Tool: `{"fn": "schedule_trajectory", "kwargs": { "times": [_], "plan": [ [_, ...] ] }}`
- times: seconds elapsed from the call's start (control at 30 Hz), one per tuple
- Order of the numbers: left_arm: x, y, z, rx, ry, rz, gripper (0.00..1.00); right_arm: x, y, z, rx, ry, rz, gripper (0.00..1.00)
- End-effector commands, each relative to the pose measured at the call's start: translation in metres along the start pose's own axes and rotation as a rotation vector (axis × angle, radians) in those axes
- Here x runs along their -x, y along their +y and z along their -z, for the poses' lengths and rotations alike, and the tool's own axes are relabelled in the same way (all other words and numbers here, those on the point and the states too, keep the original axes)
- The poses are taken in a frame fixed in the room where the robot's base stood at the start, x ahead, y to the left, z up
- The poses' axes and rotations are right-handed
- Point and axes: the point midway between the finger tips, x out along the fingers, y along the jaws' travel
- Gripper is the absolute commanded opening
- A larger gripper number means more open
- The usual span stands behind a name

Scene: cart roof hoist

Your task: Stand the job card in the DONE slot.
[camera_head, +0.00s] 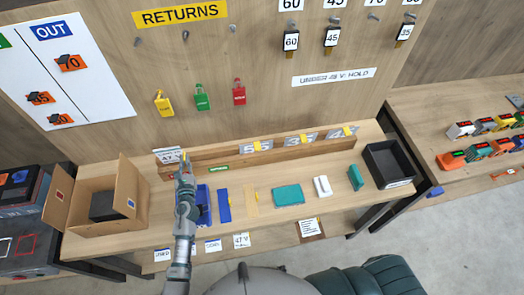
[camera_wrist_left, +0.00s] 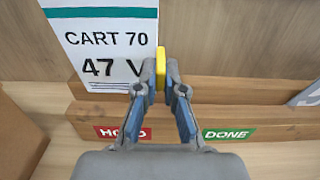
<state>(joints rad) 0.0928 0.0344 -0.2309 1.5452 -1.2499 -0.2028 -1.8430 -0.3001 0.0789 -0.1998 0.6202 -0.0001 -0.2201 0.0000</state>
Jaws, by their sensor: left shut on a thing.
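The job card (camera_wrist_left: 105,45) is white with a teal band and reads CART 70, 47 V. It also shows in the head view (camera_head: 167,155), upright at the left end of the wooden rack (camera_head: 205,158). My left gripper (camera_wrist_left: 160,88) is shut on the card's yellow tab (camera_wrist_left: 160,67), at its right edge. In the wrist view the card is over the red HOLD label (camera_wrist_left: 124,133), left of the green DONE label (camera_wrist_left: 226,133). I cannot tell whether its lower edge touches the rack. The DONE label also shows in the head view (camera_head: 219,168). My right gripper is out of view.
Several cards with yellow tabs (camera_head: 258,146) stand along the rack to the right. An open cardboard box (camera_head: 133,195) is left of my arm. Blue, tan, teal and white items, including a teal pad (camera_head: 288,195), lie in front. A black tray (camera_head: 389,164) is at right.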

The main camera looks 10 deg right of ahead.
Motion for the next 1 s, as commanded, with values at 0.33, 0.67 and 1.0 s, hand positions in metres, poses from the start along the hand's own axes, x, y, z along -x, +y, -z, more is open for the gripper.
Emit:
{"fn": "schedule_trajectory", "kwargs": {
  "times": [0.33, 0.67, 1.0],
  "plan": [
    [0.004, 0.000, -0.004, -0.001, 0.000, 0.000, 0.00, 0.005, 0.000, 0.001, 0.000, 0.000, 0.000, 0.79],
    [0.020, 0.000, -0.019, 0.000, 0.000, -0.001, 0.00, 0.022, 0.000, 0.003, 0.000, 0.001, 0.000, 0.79],
    [0.030, 0.000, -0.025, 0.000, 0.000, -0.001, 0.00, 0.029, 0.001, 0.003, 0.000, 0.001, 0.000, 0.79]
  ]
}}
